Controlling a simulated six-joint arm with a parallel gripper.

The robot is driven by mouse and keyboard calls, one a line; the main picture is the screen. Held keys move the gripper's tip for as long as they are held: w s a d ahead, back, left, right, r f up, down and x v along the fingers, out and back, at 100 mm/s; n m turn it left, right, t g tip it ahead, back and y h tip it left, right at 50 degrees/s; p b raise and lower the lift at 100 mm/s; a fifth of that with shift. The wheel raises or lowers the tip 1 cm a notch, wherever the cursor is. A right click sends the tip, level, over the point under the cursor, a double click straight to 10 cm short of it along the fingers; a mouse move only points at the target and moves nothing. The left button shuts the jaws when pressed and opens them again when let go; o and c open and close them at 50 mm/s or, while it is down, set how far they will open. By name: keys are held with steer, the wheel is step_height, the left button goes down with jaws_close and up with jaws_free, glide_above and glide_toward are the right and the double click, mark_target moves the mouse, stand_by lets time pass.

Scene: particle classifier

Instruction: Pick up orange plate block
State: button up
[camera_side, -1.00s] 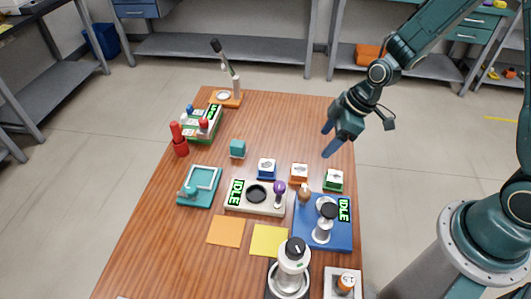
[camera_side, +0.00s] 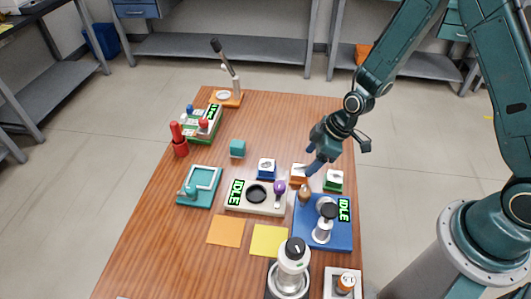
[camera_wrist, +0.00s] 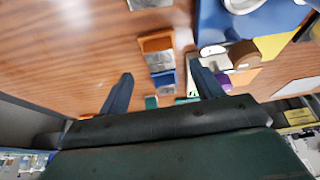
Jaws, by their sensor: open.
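The orange plate block (camera_side: 298,171) is a small orange block with a pale metallic plate on top, standing on the wooden table behind the blue panel. In the wrist view the orange plate block (camera_wrist: 155,42) appears just beyond the gap between the fingers. My gripper (camera_side: 312,161) is open, empty and above the table, close to the orange block and partly overlapping it in the side view. In the wrist view my gripper (camera_wrist: 161,69) shows its two fingers spread apart, with the blue plate block (camera_wrist: 164,82) seen between them.
The blue plate block (camera_side: 266,168) stands left of the orange one and the green plate block (camera_side: 333,180) to its right. The cream panel (camera_side: 240,207) with a purple-knobbed lever and the blue panel (camera_side: 341,238) lie in front. Bare table lies behind the row.

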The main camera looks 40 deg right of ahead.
mark_target(300, 169)
steer(key=shift+f, duration=0.15)
steer(key=shift+x, duration=2.5)
steer(key=shift+w+a, duration=0.1)
steer(key=shift+a, duration=0.05)
steer(key=c, duration=1.2)
steer(key=shift+r, duration=0.25)
step_height(300, 169, up, 20)
steer(key=shift+f, duration=0.1)
